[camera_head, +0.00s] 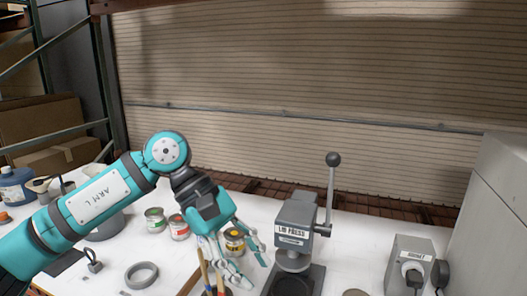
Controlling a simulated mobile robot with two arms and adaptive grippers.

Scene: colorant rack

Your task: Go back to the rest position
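My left gripper (254,273) hangs at the end of the teal arm from the left, above the white table, just left of the lid press. Its fingers are spread apart and seem to hold nothing. A small can with a yellow label (234,241) shows between and behind the fingers, partly hidden by them; contact cannot be told. Two more cans, one green-labelled (155,219) and one red-labelled (179,228), stand to the left of it. My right gripper is not in view.
The grey lid press (296,215) with its upright lever stands close to the right of my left gripper. Brushes (206,272) stand just below it. A grey ring (142,275) lies at the front left. A grey socket box (409,262) is at the right.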

